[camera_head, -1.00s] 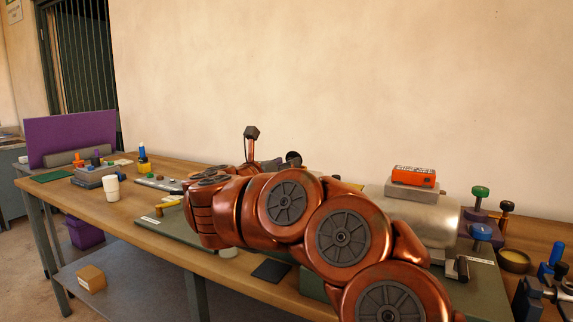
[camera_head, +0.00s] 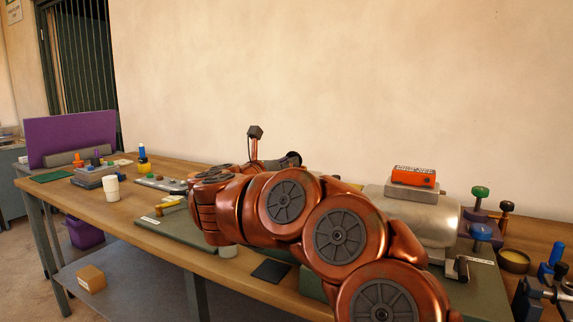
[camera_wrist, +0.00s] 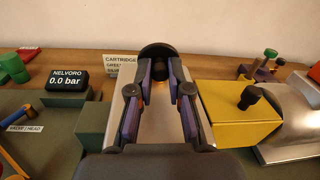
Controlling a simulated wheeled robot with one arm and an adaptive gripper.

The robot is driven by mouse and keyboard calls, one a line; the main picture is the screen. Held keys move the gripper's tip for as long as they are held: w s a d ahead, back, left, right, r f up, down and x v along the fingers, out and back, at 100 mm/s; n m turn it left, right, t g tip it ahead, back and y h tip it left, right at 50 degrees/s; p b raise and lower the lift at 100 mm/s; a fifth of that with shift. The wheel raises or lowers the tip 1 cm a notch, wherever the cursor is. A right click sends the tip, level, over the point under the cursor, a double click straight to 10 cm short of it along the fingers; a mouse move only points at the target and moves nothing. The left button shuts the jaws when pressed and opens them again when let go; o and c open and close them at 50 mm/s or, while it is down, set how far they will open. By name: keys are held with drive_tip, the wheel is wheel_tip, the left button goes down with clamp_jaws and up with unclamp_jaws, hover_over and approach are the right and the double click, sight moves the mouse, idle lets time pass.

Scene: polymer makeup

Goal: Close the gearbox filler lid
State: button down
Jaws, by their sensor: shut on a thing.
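My gripper (camera_wrist: 160,78) shows in the wrist view, its two purple-padded fingers shut on a dark rounded piece (camera_wrist: 157,50). This piece looks like the filler lid, but I cannot tell for sure. It stands up at the far end of a pale metal body (camera_wrist: 158,128) under the fingers, with a small brass-coloured spot below it. The fingers hide much of the body, and whether the filler opening is covered cannot be seen. In the head view my copper arm hides the gripper; a dark rounded piece (camera_head: 290,160) shows just behind it.
A yellow block (camera_wrist: 228,122) with a black knob (camera_wrist: 250,97) stands close right of the fingers, beside a silver cylinder (camera_wrist: 298,125). A pressure display (camera_wrist: 68,82) and cartridge label (camera_wrist: 120,65) stand left. An orange box (camera_head: 413,177) tops the silver cylinder. The wall is behind.

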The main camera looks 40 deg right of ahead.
sight(294, 155)
drive_tip(key=shift+r, duration=0.1)
